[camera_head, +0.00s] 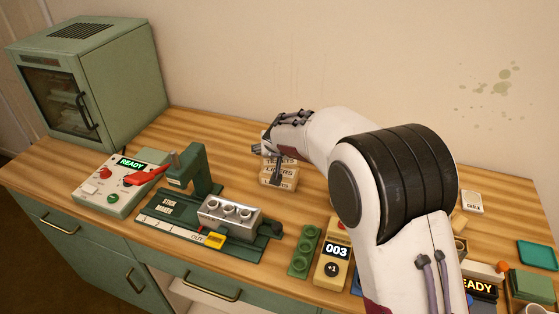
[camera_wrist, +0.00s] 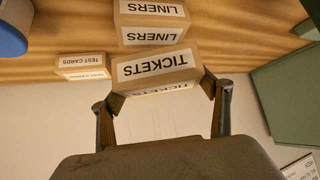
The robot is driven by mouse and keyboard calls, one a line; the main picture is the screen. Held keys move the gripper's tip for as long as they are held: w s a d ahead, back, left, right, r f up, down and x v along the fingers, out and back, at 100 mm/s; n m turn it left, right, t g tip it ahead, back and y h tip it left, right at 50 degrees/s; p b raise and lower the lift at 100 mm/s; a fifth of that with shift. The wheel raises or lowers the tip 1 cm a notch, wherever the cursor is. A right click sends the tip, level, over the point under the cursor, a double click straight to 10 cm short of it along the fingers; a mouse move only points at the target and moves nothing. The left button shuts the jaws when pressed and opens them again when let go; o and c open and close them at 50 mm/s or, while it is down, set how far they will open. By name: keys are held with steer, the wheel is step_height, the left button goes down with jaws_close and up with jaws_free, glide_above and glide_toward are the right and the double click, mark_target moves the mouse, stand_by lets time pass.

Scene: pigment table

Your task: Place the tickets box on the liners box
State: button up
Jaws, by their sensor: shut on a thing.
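My gripper (camera_wrist: 161,97) is shut on the tickets box (camera_wrist: 155,66), a tan carton with white labels, held between the two fingers in the wrist view. The liners box (camera_wrist: 152,22), a similar tan carton, lies just beyond it in that view. In the head view my gripper (camera_head: 268,158) is at the back of the table, with the tickets box partly hidden by the fingers. The liners box (camera_head: 270,180) shows directly below it there. I cannot tell whether the two boxes touch.
A small test cards box (camera_wrist: 82,66) stands beside the boxes in the wrist view. In the head view, a green stick-maker press (camera_head: 192,180), a silver mould (camera_head: 230,217) and a 003 counter (camera_head: 333,262) stand nearer the front. A green cabinet (camera_head: 125,85) stands back left.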

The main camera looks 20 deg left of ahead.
stand_by(0.3)
steer(key=shift+f, duration=2.05)
steer(key=shift+f, duration=0.1)
steer(key=o, duration=1.2)
steer(key=shift+v, duration=6.05)
